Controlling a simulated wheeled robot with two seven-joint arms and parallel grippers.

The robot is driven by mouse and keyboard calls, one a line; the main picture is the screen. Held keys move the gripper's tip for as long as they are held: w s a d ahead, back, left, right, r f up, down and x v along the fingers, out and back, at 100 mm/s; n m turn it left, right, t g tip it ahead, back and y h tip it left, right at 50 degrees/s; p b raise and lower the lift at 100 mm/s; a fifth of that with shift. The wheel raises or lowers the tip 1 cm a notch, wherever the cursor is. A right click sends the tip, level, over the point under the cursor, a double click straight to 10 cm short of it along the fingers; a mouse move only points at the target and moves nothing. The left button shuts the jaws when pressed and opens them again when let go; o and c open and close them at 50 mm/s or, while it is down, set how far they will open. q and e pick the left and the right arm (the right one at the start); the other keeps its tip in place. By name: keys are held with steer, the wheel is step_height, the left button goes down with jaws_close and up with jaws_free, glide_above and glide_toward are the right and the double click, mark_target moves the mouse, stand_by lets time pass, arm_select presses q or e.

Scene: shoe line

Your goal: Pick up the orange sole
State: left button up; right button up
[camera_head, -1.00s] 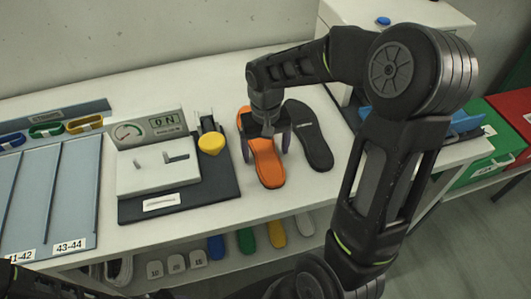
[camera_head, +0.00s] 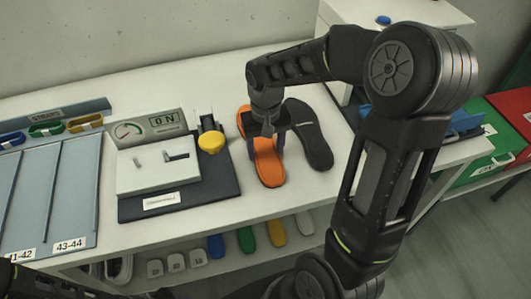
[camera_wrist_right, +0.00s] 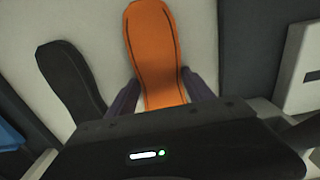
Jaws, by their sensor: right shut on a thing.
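The orange sole (camera_head: 268,168) lies on the white table in the head view, between the grey device and a black sole. My right gripper (camera_head: 266,150) is over its middle, pointing down, with one finger on each long side. It is shut on the orange sole. In the right wrist view the orange sole (camera_wrist_right: 152,50) runs up from between the two fingers (camera_wrist_right: 160,95). I cannot tell whether the sole touches the table. My left gripper does not show; only a dark part of my arm is at the bottom left of the head view.
The black sole (camera_head: 309,135) lies close on the right. The grey device (camera_head: 158,172) with a yellow knob (camera_head: 211,142) stands close on the left. Blue-grey size trays (camera_head: 35,190) are at the far left. A green box (camera_head: 485,155) stands at the right.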

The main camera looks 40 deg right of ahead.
mark_target(265, 152)
steer(key=c, duration=0.9)
steer(key=shift+c, duration=0.2)
step_height(265, 152, up, 10)
steer(key=shift+b, duration=0.35)
steer(key=shift+w+a, duration=0.1)
